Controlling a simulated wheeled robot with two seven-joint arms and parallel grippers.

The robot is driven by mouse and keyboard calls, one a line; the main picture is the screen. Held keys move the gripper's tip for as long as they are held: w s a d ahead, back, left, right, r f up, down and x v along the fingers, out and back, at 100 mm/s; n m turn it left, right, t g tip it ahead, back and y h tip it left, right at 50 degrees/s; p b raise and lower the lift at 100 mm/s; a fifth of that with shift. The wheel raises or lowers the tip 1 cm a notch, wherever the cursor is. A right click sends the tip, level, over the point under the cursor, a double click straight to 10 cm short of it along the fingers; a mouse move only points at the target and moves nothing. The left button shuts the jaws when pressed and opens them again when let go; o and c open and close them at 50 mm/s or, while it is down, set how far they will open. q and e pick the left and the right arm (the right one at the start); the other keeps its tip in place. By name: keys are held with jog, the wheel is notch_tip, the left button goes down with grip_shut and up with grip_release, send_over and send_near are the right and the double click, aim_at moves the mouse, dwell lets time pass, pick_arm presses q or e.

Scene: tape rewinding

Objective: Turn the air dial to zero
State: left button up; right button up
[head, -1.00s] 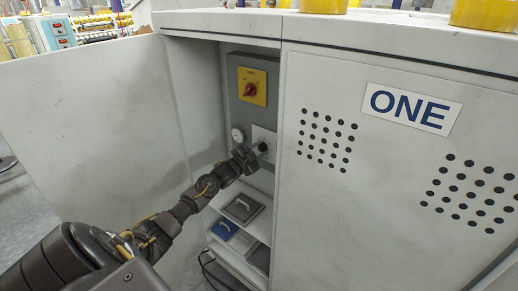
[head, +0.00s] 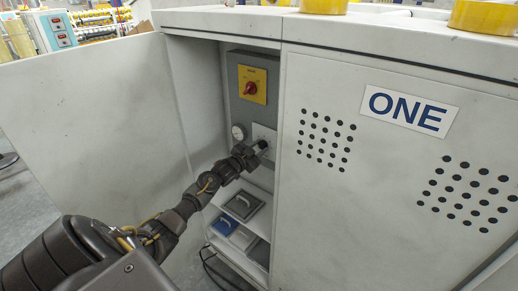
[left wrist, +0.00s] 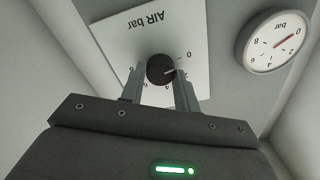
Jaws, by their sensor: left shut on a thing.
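The air dial (left wrist: 160,69) is a black knob on a white plate (left wrist: 125,35) marked "AIR bar", which appears upside down in the left wrist view. Its pale pointer mark lies toward the right side, between the printed 0 and 2 as far as I can tell. My left gripper (left wrist: 160,80) is shut on the dial, one finger on each side. In the head view my left gripper (head: 258,150) reaches into the open cabinet at the plate, and its fingers hide most of the dial. My right gripper is not in view.
A round pressure gauge (left wrist: 274,40) sits beside the plate. A yellow panel with a red switch (head: 252,86) is above. The open cabinet door (head: 90,130) is on the left, and the closed door labelled ONE (head: 390,180) on the right.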

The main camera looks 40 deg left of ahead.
pick_arm(q)
jog(key=shift+f, duration=0.1)
jog(key=o, duration=1)
jog(key=shift+c, duration=0.2)
jog(key=shift+s, duration=0.1)
jog(key=s+b, duration=0.1)
jog(key=s, duration=0.9)
jog(key=shift+s+b, duration=0.35)
jog(key=shift+b, duration=0.05)
jog(key=shift+d, duration=0.1)
